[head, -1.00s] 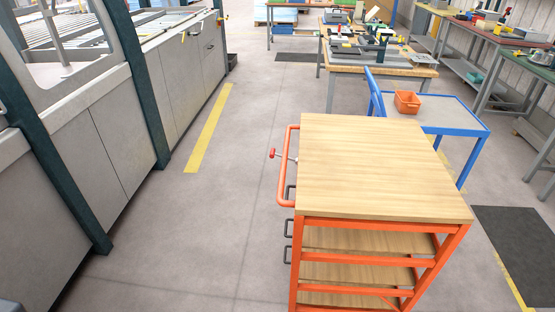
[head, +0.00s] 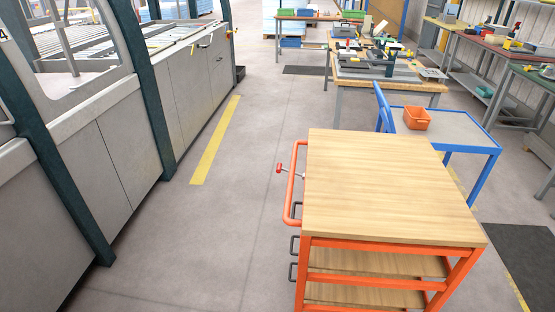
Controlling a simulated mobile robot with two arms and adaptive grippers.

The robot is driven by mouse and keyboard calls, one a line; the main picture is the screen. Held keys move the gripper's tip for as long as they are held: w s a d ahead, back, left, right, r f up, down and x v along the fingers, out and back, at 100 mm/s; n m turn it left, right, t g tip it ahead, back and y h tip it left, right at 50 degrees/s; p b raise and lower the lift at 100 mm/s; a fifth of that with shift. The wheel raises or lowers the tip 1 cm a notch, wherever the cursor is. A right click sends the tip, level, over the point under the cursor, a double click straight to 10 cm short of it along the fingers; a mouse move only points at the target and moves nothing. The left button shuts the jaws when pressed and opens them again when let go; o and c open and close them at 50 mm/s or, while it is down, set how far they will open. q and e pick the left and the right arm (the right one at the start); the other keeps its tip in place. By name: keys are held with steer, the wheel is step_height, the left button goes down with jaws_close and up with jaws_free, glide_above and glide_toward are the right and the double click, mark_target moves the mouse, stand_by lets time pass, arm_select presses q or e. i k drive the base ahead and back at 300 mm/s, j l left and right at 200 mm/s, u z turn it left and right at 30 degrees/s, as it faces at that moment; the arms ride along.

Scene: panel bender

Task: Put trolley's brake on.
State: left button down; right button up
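An orange trolley (head: 305,244) with a wooden top and wooden shelves stands at the lower right of the head view. Its orange push handle (head: 294,184) is on its left side. A lever with a red knob (head: 279,168) sticks out to the left by the handle, on a thin metal rod; it looks like the brake lever. Dark grey loops (head: 293,245) show below the handle. The trolley's wheels are out of view. Neither of my grippers is in view.
A grey machine (head: 100,140) with dark green posts runs along the left. A yellow floor line (head: 215,140) lies in the open aisle left of the trolley. A blue trolley (head: 465,135) carrying an orange bin (head: 417,119) stands close behind. Workbenches (head: 400,88) are farther back.

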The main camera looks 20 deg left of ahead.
mark_target(380, 192)
steer(key=i+j+z, duration=0.15)
steer(key=i+j, duration=0.15)
steer(key=j, duration=0.2)
steer(key=i+j+z, duration=0.15)
steer(key=i+j, duration=0.15)
steer(key=j, duration=0.25)
steer(key=i+j+z, duration=0.2)
steer(key=j, duration=0.35)
steer(key=i+j+z, duration=0.15)
steer(key=j, duration=0.45)
steer(key=i+j+z, duration=0.15)
steer(key=j, duration=0.45)
steer(key=i+j+z, duration=0.15)
steer(key=j, duration=0.5)
steer(key=i+j+z, duration=0.2)
steer(key=j, duration=0.45)
steer(key=j+z, duration=0.15)
steer(key=j, duration=0.55)
steer(key=i, duration=0.05)
